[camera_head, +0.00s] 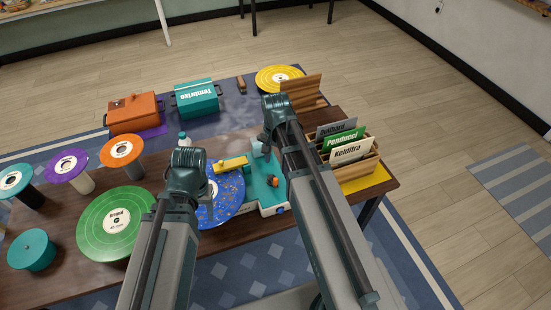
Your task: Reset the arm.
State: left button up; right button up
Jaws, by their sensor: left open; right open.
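A teal record player (264,182) stands at the table's front middle, with a blue speckled disc (226,203) on its left part. A yellow bar (231,164) lies over the disc's back edge; I take it for the player's arm, but cannot be sure. A small orange and dark knob (273,181) is on the player's right part. My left gripper (188,160) is above the disc's left side and hides part of it. My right gripper (273,118) is above and behind the player. Both grippers are open, and I see nothing held in them.
An orange case (133,113) and a teal case (196,98) stand behind. A wooden rack (359,172) with labelled sleeves is right of the player. A yellow disc (279,78) lies at the back.

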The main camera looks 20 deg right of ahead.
pick_arm(q)
jog(key=shift+r+p, duration=0.5)
jog(key=shift+r, duration=0.45)
pick_arm(e)
notch_tip(320, 180, up, 2)
dwell(0.3)
